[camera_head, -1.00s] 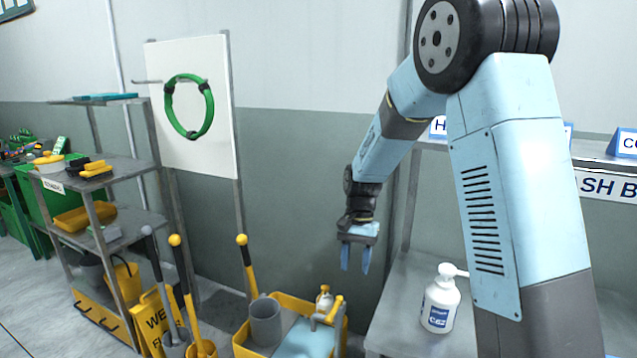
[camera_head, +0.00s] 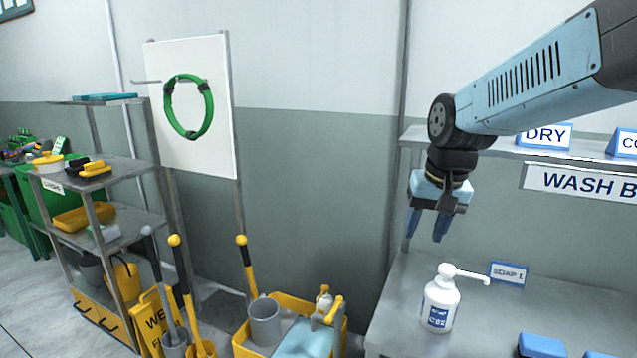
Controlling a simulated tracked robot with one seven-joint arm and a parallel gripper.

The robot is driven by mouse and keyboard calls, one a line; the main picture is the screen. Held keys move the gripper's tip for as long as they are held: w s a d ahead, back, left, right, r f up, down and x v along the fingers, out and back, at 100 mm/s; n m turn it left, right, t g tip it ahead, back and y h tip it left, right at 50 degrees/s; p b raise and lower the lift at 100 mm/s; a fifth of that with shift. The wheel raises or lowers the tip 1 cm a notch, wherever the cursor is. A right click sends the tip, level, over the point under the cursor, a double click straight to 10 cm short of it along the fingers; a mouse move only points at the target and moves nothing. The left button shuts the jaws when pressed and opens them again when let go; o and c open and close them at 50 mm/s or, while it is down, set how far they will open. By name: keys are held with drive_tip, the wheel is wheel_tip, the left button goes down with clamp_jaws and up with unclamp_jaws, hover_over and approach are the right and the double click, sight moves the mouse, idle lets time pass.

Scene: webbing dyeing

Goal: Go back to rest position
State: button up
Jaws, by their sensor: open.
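My gripper (camera_head: 427,226) is open and empty, with its two blue fingers pointing down. It hangs in the air in front of the wall, above the left part of the metal wash bench (camera_head: 400,310). A white soap pump bottle (camera_head: 440,300) stands upright on the bench below and slightly right of the fingers, apart from them. My arm reaches in from the upper right.
A shelf (camera_head: 410,138) with DRY (camera_head: 545,137) and other signs runs behind my arm. A SOAP 1 sign (camera_head: 508,273) and blue blocks (camera_head: 541,345) are on the bench. A yellow cleaning cart (camera_head: 243,347) and a stocked rack (camera_head: 130,165) stand left. A green ring (camera_head: 168,104) hangs on a white board.

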drive_tip(key=s+d+r+t, duration=0.1)
drive_tip(key=s+d, duration=0.1)
drive_tip(key=s, duration=0.3)
drive_tip(key=s+d+r+n+t, duration=0.1)
drive_tip(key=s+t, duration=0.1)
drive_tip(key=s, duration=0.4)
drive_tip(key=shift+d+r+h, duration=0.4)
idle(1.1)
